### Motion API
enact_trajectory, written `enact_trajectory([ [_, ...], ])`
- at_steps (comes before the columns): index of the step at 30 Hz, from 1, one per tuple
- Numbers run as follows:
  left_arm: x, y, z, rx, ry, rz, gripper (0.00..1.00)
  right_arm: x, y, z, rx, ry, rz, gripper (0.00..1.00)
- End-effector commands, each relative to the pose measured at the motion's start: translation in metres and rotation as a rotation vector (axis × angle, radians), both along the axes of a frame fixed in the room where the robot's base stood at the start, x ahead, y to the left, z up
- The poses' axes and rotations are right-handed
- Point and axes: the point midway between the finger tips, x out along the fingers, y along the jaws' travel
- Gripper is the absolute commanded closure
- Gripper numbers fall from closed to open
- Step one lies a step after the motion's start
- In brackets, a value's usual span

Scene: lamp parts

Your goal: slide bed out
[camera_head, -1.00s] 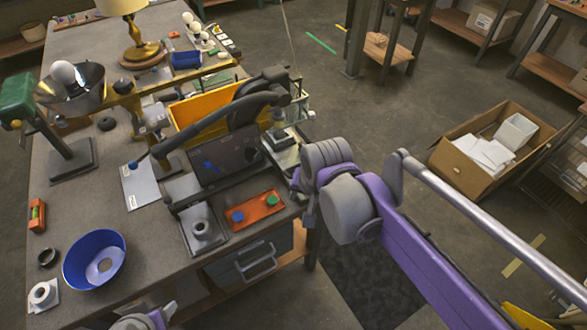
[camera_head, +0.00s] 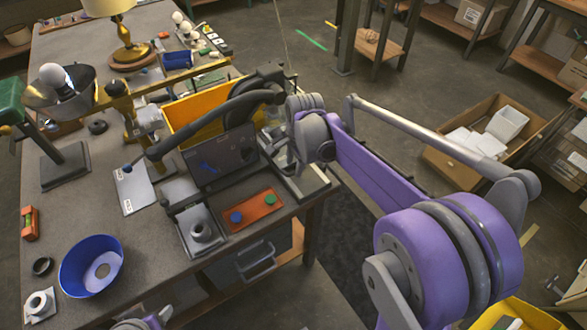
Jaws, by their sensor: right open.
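A dark machine with a screen panel (camera_head: 222,158) and a curved black arm stands at the right side of the workbench. A flat grey bed (camera_head: 310,184) with a pale top lies beside it at the bench's right edge. My right gripper (camera_head: 286,153) is over the inner end of the bed, beside the machine's black wheel. It is small and partly hidden by my wrist; its jaws are open. I cannot tell whether it touches the bed. Only a piece of my left arm shows at the bottom edge; its gripper is out of view.
A yellow bin (camera_head: 194,117) stands behind the machine. An orange tray (camera_head: 253,210) with blue and green knobs lies in front, beside a grey socket base (camera_head: 202,234). A blue bowl (camera_head: 92,265) is at front left. Floor right of the bench is open up to a cardboard box (camera_head: 450,175).

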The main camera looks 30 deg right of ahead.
Motion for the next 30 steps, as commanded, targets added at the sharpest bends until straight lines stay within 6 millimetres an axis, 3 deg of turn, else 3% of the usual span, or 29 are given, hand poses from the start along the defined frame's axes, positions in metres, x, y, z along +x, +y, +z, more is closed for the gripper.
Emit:
enact_trajectory([
  [6,-0.001,0.000,-0.002,0.000,0.001,0.000,0.34,0.004,0.000,-0.023,0.000,0.000,0.001,0.54],
  [16,-0.001,0.000,-0.002,0.000,0.001,0.000,0.34,0.005,0.000,-0.027,0.000,0.000,0.001,0.54],
  [24,-0.001,0.000,-0.002,0.000,0.001,0.000,0.34,0.005,0.000,-0.027,0.000,0.000,0.001,1.00],
  [30,-0.001,0.000,-0.002,0.000,0.001,0.000,0.34,0.005,0.000,-0.026,0.000,0.000,0.001,1.00],
])
